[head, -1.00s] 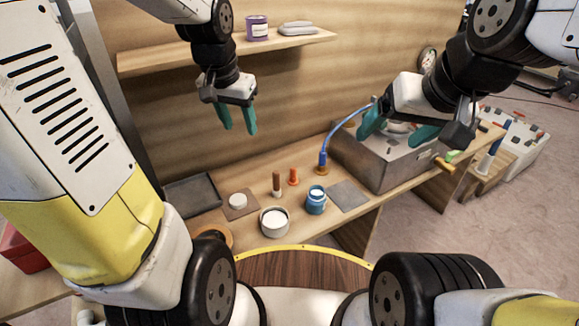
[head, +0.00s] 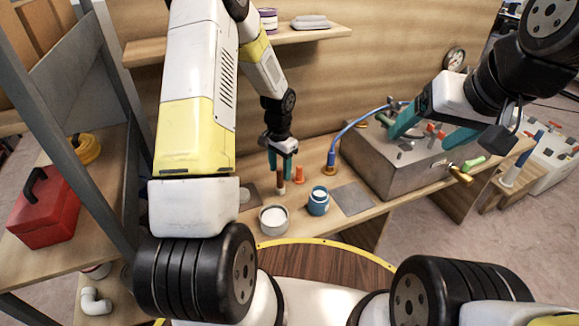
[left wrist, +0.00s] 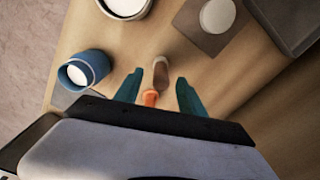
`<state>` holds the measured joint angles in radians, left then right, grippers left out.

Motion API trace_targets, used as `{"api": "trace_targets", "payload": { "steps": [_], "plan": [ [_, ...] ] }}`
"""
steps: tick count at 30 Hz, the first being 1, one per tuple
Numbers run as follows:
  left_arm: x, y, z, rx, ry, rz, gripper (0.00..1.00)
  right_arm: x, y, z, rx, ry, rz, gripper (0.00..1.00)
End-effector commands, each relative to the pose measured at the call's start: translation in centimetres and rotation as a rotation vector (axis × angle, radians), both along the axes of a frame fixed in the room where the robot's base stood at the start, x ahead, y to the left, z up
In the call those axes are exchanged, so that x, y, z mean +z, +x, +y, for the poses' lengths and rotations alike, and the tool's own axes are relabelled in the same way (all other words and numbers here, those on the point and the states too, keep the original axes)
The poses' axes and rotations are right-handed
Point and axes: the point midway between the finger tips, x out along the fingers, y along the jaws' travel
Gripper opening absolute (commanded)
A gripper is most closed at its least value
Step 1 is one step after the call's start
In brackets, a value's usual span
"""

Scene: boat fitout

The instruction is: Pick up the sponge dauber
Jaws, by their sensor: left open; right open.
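The sponge dauber, which I take to be the small upright piece with a brown top and pale lower part (head: 281,184), stands on the bench. My left gripper (head: 281,172) is open and points down just over it. The left wrist view shows the dauber (left wrist: 160,74) between the two open teal fingers (left wrist: 158,86), with no visible contact. How far the fingers reach down around it is hard to tell. My right gripper (head: 425,132) is open and empty above the grey metal box.
An orange piece (head: 299,174) stands close beside the dauber. A white-topped tin (head: 274,219), a blue jar (head: 318,202), a grey flat square (head: 352,198) and a blue hose (head: 345,132) are near. The grey metal box (head: 385,168) is at right, a shelf (head: 200,45) above.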

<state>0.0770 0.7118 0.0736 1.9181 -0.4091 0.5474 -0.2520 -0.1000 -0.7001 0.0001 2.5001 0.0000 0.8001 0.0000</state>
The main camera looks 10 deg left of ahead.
Motion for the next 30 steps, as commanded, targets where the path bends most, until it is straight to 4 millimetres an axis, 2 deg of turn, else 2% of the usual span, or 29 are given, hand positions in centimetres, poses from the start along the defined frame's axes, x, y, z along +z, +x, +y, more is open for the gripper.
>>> {"api": "trace_targets", "payload": {
  "steps": [6,9,17,20,24,25,30],
  "plan": [
    [-3.4,-0.1,0.2,0.0,-0.001,0.003,0.47,0.0,0.0,0.0,0.0,0.0,0.0,0.81],
    [-4.3,0.0,0.2,0.001,0.0,0.001,0.47,0.0,0.0,0.0,0.0,0.0,0.0,0.81],
    [-4.7,0.0,0.2,0.002,-0.001,-0.001,0.47,0.0,0.0,0.0,0.0,0.0,0.0,0.81],
    [-4.7,0.0,0.2,0.001,-0.001,-0.001,0.32,0.0,0.0,0.0,0.0,0.0,0.0,0.81],
    [-4.7,0.0,0.2,0.001,-0.001,-0.001,0.04,0.0,0.0,0.0,0.0,0.0,0.0,0.81],
    [-4.6,0.0,0.2,0.001,-0.001,-0.001,0.0,0.0,0.0,0.0,0.0,0.0,0.0,0.81],
    [-4.6,0.0,0.2,0.001,-0.001,-0.001,0.0,0.0,0.0,0.0,0.0,0.0,0.0,0.81]
  ]
}}
